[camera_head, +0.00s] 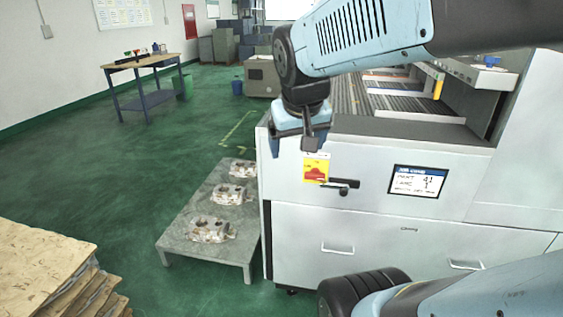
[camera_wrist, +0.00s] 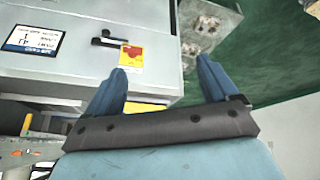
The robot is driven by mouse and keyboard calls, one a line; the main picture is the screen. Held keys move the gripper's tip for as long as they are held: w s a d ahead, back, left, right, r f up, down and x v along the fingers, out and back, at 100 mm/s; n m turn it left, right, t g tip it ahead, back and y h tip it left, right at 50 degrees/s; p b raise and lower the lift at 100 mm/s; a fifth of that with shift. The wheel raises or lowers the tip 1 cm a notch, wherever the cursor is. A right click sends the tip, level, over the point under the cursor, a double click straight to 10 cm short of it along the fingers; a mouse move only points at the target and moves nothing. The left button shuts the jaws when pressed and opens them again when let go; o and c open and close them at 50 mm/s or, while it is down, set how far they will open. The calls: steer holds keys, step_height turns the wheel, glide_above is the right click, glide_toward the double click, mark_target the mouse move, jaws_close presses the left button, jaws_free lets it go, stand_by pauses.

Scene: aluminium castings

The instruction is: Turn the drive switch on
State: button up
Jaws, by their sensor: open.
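The drive switch (camera_head: 343,185) is a black lever on the upper front panel of the grey machine (camera_head: 315,235), beside a yellow and red label (camera_head: 316,169). Its handle lies roughly level. In the wrist view the switch (camera_wrist: 110,42) shows at upper left beside the label (camera_wrist: 131,56), seen upside down. My gripper (camera_head: 294,148) is open and empty, in front of the machine's upper left corner. In the head view it is up and left of the switch, and apart from it. In the wrist view both blue fingers (camera_wrist: 163,68) are spread, with the switch outside them to the left.
A display panel (camera_head: 418,181) is right of the switch. A low table (camera_head: 178,241) with several castings (camera_head: 209,228) stands left of the machine. A stack of brown sheets (camera_head: 42,265) is at lower left. A workbench (camera_head: 150,62) stands far back. Green floor between is clear.

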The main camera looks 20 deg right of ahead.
steer(key=shift+o, duration=1)
steer(key=w+d+f+m, duration=0.1)
steer(key=w+d+f, duration=0.1)
steer(key=w+d, duration=0.1)
steer(key=w+d+f+m+g+h, duration=0.1)
steer(key=w+d+f, duration=0.2)
steer(key=w, duration=0.3)
steer(key=shift+w+m+h, duration=0.25)
steer(key=shift+m+h, duration=0.05)
steer(key=m+y, duration=0.1)
steer(key=m, duration=0.2)
glide_toward(315, 174)
steer(key=shift+x, duration=4.35)
